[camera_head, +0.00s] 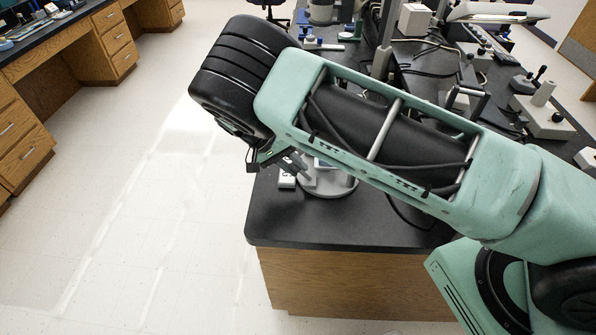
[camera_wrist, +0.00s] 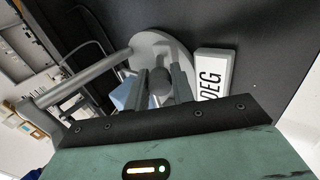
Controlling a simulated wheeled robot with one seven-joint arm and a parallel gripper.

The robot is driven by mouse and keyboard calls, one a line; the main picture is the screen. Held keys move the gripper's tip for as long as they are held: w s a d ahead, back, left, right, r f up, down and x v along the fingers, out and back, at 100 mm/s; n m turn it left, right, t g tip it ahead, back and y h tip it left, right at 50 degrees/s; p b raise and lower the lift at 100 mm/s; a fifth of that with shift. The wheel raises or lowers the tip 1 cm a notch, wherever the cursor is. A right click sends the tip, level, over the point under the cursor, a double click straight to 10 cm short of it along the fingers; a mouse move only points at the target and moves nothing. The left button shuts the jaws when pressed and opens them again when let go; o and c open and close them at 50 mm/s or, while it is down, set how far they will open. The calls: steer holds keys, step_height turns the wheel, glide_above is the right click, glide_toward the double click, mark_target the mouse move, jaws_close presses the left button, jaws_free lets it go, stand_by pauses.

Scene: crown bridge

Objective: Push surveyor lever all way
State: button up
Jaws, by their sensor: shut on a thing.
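The surveyor device has a round grey base (camera_head: 335,188) on the near left corner of the black bench, partly hidden by my arm. In the wrist view its round plate (camera_wrist: 158,47) and a long grey rod (camera_wrist: 80,85) show, the rod reaching to the left. The lever's dark rounded knob (camera_wrist: 160,88) sits between my fingers. My gripper (camera_wrist: 162,78) is shut on this knob; the lever's shaft is mostly hidden. In the head view my gripper (camera_head: 292,163) is small and partly covered by my wrist.
A white block marked DEG (camera_wrist: 212,72) lies beside the round plate. Other devices and cables crowd the black bench (camera_head: 345,228) farther back and right. Open floor (camera_head: 130,220) lies to the left, with wooden cabinets (camera_head: 25,135) beyond.

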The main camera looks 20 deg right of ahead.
steer(key=shift+w+a+f+g+h+b, duration=0.1)
steer(key=shift+a+f+g+h+b, duration=0.3)
steer(key=shift+h+b, duration=0.45)
steer(key=o, duration=1)
steer(key=b+v, duration=0.4)
steer(key=v, duration=1.3)
steer(key=shift+r, duration=0.2)
